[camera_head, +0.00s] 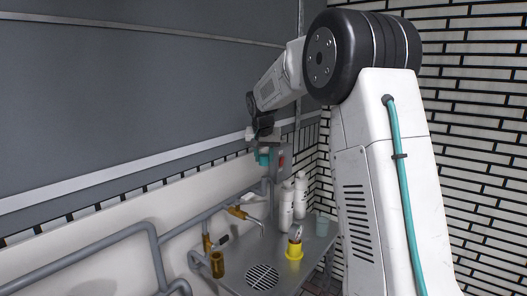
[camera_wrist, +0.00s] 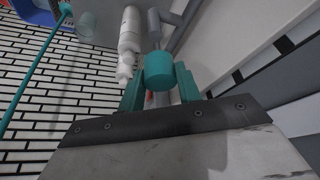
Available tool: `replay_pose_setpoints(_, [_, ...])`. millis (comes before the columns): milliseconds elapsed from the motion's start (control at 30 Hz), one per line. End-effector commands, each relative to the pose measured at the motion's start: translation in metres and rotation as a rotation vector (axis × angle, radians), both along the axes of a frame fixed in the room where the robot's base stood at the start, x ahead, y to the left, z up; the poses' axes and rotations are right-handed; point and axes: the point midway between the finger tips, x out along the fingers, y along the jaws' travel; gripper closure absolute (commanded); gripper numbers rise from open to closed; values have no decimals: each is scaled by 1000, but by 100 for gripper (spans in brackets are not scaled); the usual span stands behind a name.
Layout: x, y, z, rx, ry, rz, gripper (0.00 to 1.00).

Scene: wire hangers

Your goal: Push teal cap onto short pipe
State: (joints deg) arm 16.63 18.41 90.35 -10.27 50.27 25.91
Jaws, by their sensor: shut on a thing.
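The teal cap (camera_wrist: 159,71) is a short round cylinder in the wrist view. My gripper (camera_wrist: 159,90) has teal fingers, shut on the cap's two sides. In the head view my gripper (camera_head: 264,150) is in front of the back wall, above the counter, and the teal at its tip (camera_head: 263,158) blends cap and fingers. A grey pipe (camera_head: 270,187) rises from the wall piping below the gripper. Grey piping (camera_wrist: 173,19) also shows beyond the cap in the wrist view. Whether the cap touches a pipe end cannot be told; I cannot single out the short pipe with certainty.
A metal counter (camera_head: 235,283) holds two white bottles (camera_head: 286,208), a yellow holder (camera_head: 294,252) and a pale teal cup (camera_head: 322,226). Grey wall pipes (camera_head: 110,241) and a tap (camera_head: 240,212) project near the counter.

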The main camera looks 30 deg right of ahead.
Motion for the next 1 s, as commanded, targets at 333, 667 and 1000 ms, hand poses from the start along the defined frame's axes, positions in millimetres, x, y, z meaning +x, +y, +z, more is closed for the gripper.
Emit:
replay_pose_setpoints(333, [0, 0, -30, 0, 2, 1, 91])
replay_pose_setpoints(667, [0, 1, -36, 0, 1, 1, 91])
replay_pose_setpoints(1000, [0, 1, -36, 0, 0, 1, 91])
